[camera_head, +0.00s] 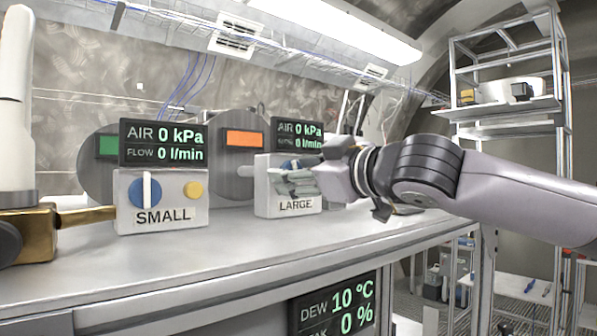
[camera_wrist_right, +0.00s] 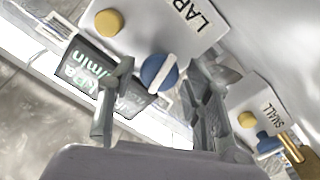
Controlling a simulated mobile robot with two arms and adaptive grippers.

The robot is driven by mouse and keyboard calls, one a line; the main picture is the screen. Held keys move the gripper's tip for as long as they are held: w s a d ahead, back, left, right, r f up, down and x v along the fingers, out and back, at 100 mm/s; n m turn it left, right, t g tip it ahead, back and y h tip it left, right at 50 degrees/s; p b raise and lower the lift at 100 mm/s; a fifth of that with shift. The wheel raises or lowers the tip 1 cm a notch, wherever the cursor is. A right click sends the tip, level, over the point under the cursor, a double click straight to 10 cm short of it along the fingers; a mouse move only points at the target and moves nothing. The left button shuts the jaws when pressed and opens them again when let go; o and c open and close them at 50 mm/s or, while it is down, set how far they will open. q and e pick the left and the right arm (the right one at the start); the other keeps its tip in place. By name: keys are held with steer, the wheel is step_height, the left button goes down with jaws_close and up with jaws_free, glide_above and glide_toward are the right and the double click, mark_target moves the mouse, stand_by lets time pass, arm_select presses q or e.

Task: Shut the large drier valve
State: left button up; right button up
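The large drier panel (camera_head: 262,190) is a pale box marked LARGE under a dark display reading 0 kPa and 0 l/min. Its blue round knob (camera_wrist_right: 153,72) has a white bar, running roughly square to the label's line of text. A yellow button (camera_wrist_right: 109,23) sits beside it. My right gripper (camera_head: 296,180) is in front of this panel and hides most of the knob in the head view. In the right wrist view its fingers (camera_wrist_right: 158,100) are apart, one to each side of the knob; contact cannot be told. My left gripper is not in view.
The small panel (camera_head: 163,217), with an upright-barred blue knob and yellow button, stands left on the bench (camera_head: 230,255). A brass fitting (camera_head: 35,225) under a white column is further left. A dew display (camera_head: 335,305) hangs below the bench edge. Shelving (camera_head: 505,105) stands at right.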

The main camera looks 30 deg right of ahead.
steer(key=shift+o, duration=0.3)
steer(key=shift+s+r, duration=0.1)
steer(key=shift+s, duration=0.05)
steer(key=s, duration=0.7)
steer(key=s+d, duration=0.1)
steer(key=s, duration=0.3)
steer(key=shift+s, duration=0.35)
